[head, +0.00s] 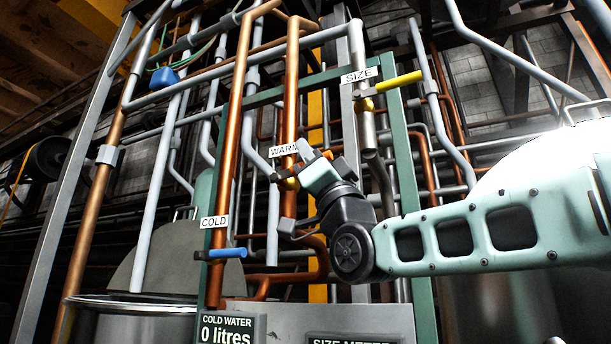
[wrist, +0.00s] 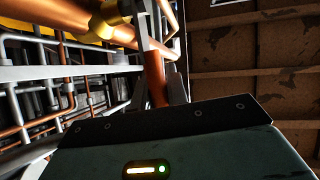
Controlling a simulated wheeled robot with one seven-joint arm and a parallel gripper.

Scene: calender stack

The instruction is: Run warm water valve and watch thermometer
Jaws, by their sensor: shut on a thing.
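The WARM label (head: 283,150) marks a copper pipe (head: 291,90) in the middle of the head view. The warm water valve's brass body (wrist: 106,20) shows at the top of the wrist view. My gripper (head: 304,168) is at this valve, beside the label, and is shut on its handle, which the gripper mostly hides. A grey finger (wrist: 143,48) shows close to the brass body in the wrist view. I cannot make out a thermometer or its reading in either view.
The cold valve's blue handle (head: 228,253) sits lower left, under the COLD label (head: 214,222). The size valve's yellow handle (head: 399,81) sticks out at upper right. A display (head: 228,331) reads cold water 0 litres; the size meter panel (head: 352,341) is cut off. Pipes crowd around.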

